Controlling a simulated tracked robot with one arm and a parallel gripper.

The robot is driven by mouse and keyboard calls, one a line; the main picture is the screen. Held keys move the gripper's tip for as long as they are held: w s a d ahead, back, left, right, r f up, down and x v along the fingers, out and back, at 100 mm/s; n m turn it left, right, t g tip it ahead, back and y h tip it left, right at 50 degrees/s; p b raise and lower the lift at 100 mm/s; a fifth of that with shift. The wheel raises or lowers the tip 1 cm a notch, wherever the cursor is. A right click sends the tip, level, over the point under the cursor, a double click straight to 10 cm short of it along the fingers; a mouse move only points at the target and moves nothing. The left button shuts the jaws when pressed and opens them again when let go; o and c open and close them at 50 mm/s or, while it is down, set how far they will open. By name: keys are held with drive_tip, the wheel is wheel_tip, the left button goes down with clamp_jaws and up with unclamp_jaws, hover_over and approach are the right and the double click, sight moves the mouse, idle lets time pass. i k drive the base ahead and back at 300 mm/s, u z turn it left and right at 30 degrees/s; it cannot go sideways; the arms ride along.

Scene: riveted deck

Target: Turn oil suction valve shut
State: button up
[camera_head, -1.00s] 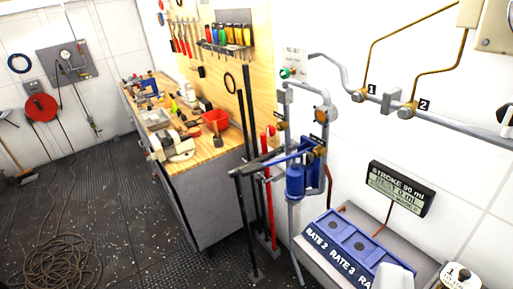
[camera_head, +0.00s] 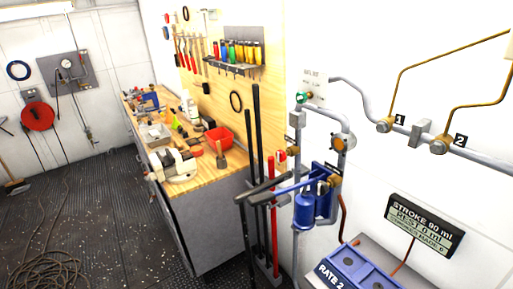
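A blue hand pump (camera_head: 305,210) is mounted on grey pipework against the white wall, right of centre. A brass fitting with a red knob (camera_head: 293,152) sits on the pipe just left of the pump. A green knob (camera_head: 302,98) is at the top of the pipe, by a small wall label. The label texts at the pump are too small to read, so I cannot tell which is the oil suction valve. My gripper is not in view.
A workbench (camera_head: 215,215) with tools and a red bin (camera_head: 218,138) stands left of the pump. Long bars (camera_head: 258,120) lean between them. A display (camera_head: 425,226) and a blue panel (camera_head: 350,270) are lower right. A rope coil (camera_head: 45,275) lies on the otherwise open floor at left.

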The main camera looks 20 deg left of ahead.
sight(281, 155)
drive_tip(key=u, duration=0.2)
drive_tip(key=i, duration=1.35)
drive_tip(key=z, duration=0.25)
